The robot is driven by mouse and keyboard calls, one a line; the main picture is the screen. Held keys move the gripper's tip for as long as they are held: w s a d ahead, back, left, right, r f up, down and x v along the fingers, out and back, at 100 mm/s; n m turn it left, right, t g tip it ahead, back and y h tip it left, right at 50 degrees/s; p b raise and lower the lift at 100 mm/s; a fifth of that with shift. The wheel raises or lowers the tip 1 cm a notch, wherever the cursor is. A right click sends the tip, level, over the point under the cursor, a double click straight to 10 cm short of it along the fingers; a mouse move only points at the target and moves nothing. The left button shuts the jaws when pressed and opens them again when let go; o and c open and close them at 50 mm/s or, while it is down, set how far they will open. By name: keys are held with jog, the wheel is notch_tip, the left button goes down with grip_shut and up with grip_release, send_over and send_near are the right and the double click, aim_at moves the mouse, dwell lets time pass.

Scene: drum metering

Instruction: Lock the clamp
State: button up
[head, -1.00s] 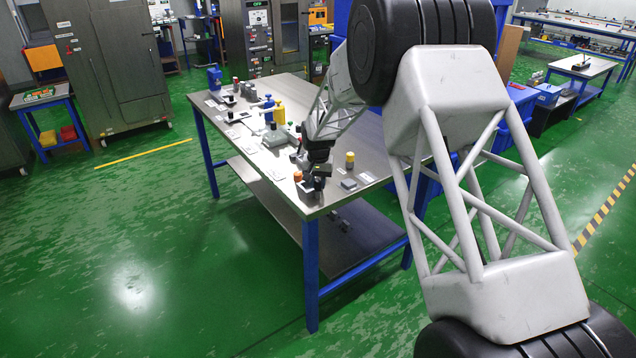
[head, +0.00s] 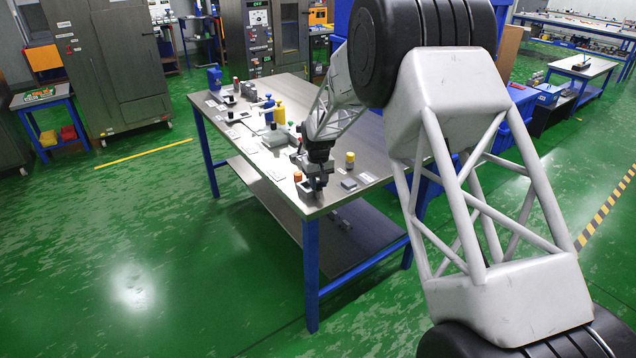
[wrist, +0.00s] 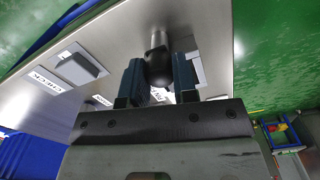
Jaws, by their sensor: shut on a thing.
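In the wrist view a black rounded handle (wrist: 159,68) on a grey metal stem stands between the two blue-grey fingers of my gripper (wrist: 158,82). The fingers are shut on this handle, which I take to be the clamp handle. A plate beneath it is partly hidden by the fingers.
The steel table (head: 245,160) carries a grey block (head: 349,184), a yellow-topped part (head: 350,158), yellow (head: 279,114) and blue parts farther back, and several labels. A label reading CHECK (wrist: 48,79) lies left in the wrist view. The near table edge is close to my gripper.

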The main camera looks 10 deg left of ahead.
aim_at(318, 182)
jog(key=o, duration=0.9)
jog(key=shift+r, duration=0.1)
jog(key=shift+r, duration=3.8)
jog(key=shift+d+r, duration=0.1)
